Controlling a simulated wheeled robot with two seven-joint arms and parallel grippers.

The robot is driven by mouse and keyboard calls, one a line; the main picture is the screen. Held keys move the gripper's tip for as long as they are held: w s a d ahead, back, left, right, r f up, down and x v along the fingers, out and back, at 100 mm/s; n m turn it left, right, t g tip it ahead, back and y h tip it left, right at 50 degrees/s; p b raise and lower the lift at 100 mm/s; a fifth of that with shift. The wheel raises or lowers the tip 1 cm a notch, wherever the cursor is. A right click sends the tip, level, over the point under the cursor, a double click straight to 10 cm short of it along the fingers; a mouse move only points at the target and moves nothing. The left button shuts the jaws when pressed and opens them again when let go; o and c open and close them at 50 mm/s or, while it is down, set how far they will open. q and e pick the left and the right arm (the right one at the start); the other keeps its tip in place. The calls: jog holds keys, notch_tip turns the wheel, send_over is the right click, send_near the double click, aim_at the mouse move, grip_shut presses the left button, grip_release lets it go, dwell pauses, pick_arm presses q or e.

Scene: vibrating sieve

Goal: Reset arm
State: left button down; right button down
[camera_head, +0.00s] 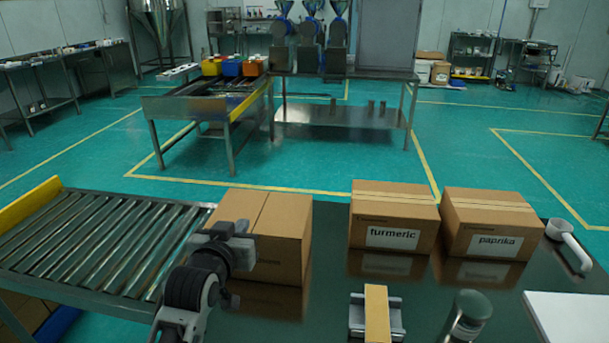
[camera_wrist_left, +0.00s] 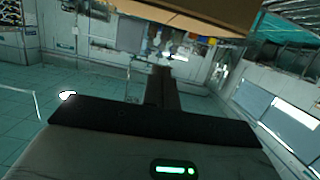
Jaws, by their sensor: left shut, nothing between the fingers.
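My left arm comes in at the lower left of the head view. Its gripper (camera_head: 222,237) is in front of a plain cardboard box (camera_head: 284,235), and I cannot tell from here whether they touch. The gripper is shut and empty. In the left wrist view the shut fingers (camera_wrist_left: 162,88) point away from the camera, with a brown cardboard surface above them. My right gripper is not in either view.
A roller conveyor (camera_head: 95,240) adjoins the dark table at left. Boxes labelled turmeric (camera_head: 394,220) and paprika (camera_head: 490,225) stand on the table, with a white scoop (camera_head: 568,243) at right. A small block on a metal stand (camera_head: 377,315) and a cylinder (camera_head: 467,316) are near the front.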

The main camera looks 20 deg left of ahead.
pick_arm(q)
jog(key=s+d+f+m+g+h, duration=0.2)
jog(key=s+d+f, duration=0.3)
jog(key=s+f, duration=0.6)
jog(key=s+d+f+m+g+h, duration=0.2)
jog(key=s+d+f, duration=0.4)
jog(key=s+f, duration=0.5)
jog(key=shift+s+d+f+g, duration=0.3)
jog(key=shift+s+g, duration=0.1)
jog(key=shift+g, duration=0.2)
